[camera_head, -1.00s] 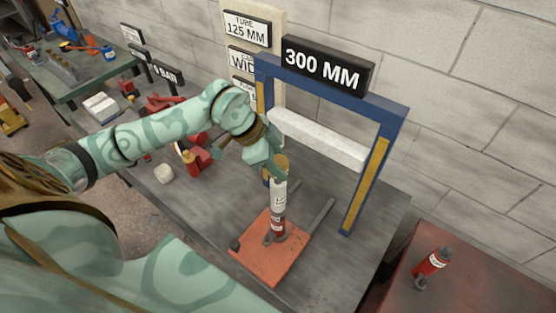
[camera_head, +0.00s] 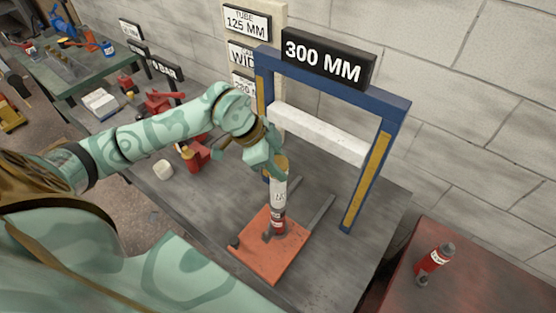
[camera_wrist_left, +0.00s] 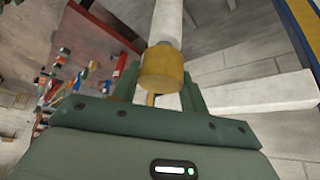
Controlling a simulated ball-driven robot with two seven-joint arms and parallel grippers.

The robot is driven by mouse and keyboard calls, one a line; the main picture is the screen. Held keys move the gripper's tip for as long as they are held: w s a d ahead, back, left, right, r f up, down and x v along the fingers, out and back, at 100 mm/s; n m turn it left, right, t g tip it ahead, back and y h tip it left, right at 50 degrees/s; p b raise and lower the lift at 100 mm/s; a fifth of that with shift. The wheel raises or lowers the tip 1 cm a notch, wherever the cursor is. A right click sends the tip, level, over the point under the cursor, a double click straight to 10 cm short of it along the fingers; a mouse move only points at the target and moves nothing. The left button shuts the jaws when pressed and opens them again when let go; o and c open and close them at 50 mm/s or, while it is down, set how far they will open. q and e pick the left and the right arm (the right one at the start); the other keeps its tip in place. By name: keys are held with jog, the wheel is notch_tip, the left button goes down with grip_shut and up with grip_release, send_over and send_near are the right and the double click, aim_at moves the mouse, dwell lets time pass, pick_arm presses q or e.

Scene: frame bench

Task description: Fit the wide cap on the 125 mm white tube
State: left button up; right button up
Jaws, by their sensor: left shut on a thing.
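The white tube (camera_head: 279,192) stands upright with its red lower part (camera_head: 278,223) on an orange base plate (camera_head: 262,257). A yellow cap (camera_head: 282,163) is at the tube's top end. My left gripper (camera_head: 273,165) is shut on this cap from the left and above. In the left wrist view the yellow cap (camera_wrist_left: 162,70) sits between my fingers, and the white tube (camera_wrist_left: 166,22) runs straight out from it. Cap and tube look in line and touching. How deep the cap sits is hidden. My right gripper is not in view.
A blue frame (camera_head: 396,112) with a white crossbar (camera_head: 318,133) and a 300 MM sign (camera_head: 325,62) stands close behind the tube. Red tools (camera_head: 192,152) and a pale block (camera_head: 162,169) lie left on the bench.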

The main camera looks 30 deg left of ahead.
pick_arm(q)
jog(key=shift+f+b, duration=0.4)
jog(key=shift+f, duration=0.5)
jog(key=o, duration=1.1)
jog(key=b+v, duration=0.1)
jog(key=v, duration=1.5)
jog(key=shift+r, duration=0.2)
